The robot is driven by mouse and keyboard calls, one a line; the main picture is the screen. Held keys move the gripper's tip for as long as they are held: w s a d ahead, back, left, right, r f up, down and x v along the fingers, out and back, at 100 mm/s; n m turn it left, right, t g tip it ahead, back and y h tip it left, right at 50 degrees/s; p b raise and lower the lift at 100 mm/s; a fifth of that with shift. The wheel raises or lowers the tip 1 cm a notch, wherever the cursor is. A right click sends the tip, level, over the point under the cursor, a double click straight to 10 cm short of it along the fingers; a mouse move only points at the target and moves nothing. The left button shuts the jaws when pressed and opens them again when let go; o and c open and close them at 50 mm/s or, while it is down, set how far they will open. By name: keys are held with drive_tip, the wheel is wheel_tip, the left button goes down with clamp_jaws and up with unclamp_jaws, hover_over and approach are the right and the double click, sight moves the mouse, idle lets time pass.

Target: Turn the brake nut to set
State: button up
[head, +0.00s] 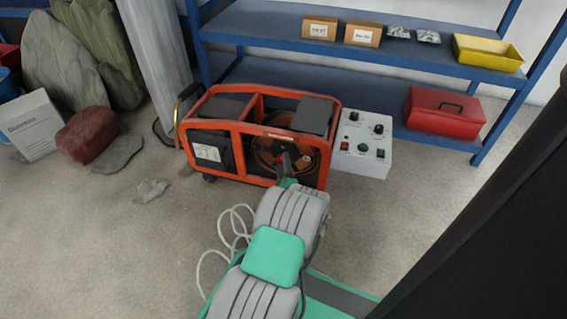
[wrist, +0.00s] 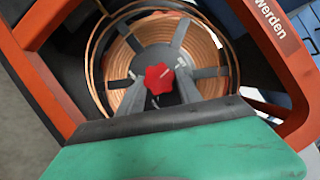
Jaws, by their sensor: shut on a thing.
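The brake nut (wrist: 159,78) is a red star-shaped knob at the middle of the wire spool (wrist: 205,45) in the wrist view. A short pale mark shows on its face. Small pale marks also show on the grey hub around it, too small to read. My gripper (wrist: 166,93) reaches the nut from below, its dark fingers shut on it; the green and black wrist housing fills the bottom of the wrist view. In the head view my gripper (head: 283,160) is at the spool inside the orange-framed machine (head: 259,135), and my arm hides part of the frame.
A control box (head: 362,143) with knobs stands right of the machine. A blue shelf (head: 370,58) behind holds small boxes, a yellow tray (head: 487,54) and a red toolbox (head: 444,112). Rocks (head: 88,134) lie left. White hose (head: 235,235) lies beside my arm. The orange bars surround the spool closely.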

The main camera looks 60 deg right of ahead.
drive_tip(key=shift+w+m, duration=0.1)
drive_tip(key=shift+m, duration=0.6)
drive_tip(key=shift+h, duration=0.3)
drive_tip(key=o, duration=1.2)
drive_tip(key=shift+w, duration=0.1)
drive_tip(key=shift+o, duration=0.8)
drive_tip(key=shift+m, duration=0.3)
